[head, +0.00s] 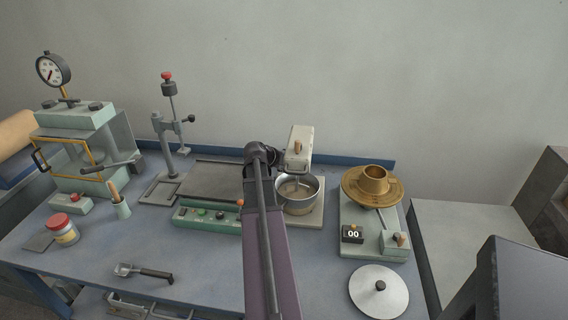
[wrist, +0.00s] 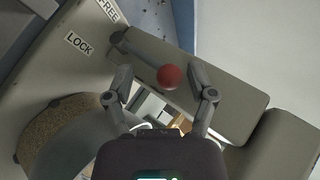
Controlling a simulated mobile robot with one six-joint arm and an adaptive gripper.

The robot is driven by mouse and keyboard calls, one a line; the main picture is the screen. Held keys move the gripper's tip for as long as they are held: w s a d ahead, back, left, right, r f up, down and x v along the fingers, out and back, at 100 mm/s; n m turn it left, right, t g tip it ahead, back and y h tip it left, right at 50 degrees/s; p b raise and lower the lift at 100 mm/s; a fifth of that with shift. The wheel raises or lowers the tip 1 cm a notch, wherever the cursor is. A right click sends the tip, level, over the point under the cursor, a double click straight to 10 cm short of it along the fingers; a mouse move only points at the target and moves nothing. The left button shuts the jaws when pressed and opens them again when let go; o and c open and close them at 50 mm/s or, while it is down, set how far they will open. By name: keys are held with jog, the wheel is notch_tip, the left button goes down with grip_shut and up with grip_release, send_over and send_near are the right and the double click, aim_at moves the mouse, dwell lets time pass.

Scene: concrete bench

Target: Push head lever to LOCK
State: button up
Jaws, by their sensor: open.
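The mixer (head: 299,143) stands at the back of the bench, its pale head above a steel bowl (head: 309,189). In the wrist view the head lever is a grey rod with a red ball knob (wrist: 169,77). The LOCK label (wrist: 79,43) and the FREE label (wrist: 108,10) are on the pale housing by the rod's far end. I cannot tell which setting the lever is at. My gripper (wrist: 160,72) is open, with the knob showing between its fingertips; contact is unclear. In the head view my arm partly hides the gripper, at the mixer's left side.
A hotplate (head: 200,180) is left of the mixer. A scale-like unit with a brass-coloured dish (head: 360,192) is to the right, and a round lid (head: 368,298) lies in front. A scoop (head: 140,271) lies at front left. Some bench surface around the scoop is clear.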

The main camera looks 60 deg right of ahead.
jog(key=shift+w+r, duration=0.2)
jog(key=c, duration=0.7)
jog(key=shift+w+d+r+n+g+y+p, duration=0.3)
jog(key=shift+w+d+n+y+p, duration=0.15)
jog(key=shift+p, duration=0.3)
grip_shut()
jog(key=w+r+n+g+y+p, duration=0.4)
jog(key=w+r+n+y+p, duration=0.3)
jog(key=w+n+p, duration=0.3)
jog(key=shift+w+r+n+p, duration=0.4)
jog(key=shift+w+r+n, duration=0.1)
jog(key=shift+w+n, duration=0.3)
jog(key=shift+d, duration=0.1)
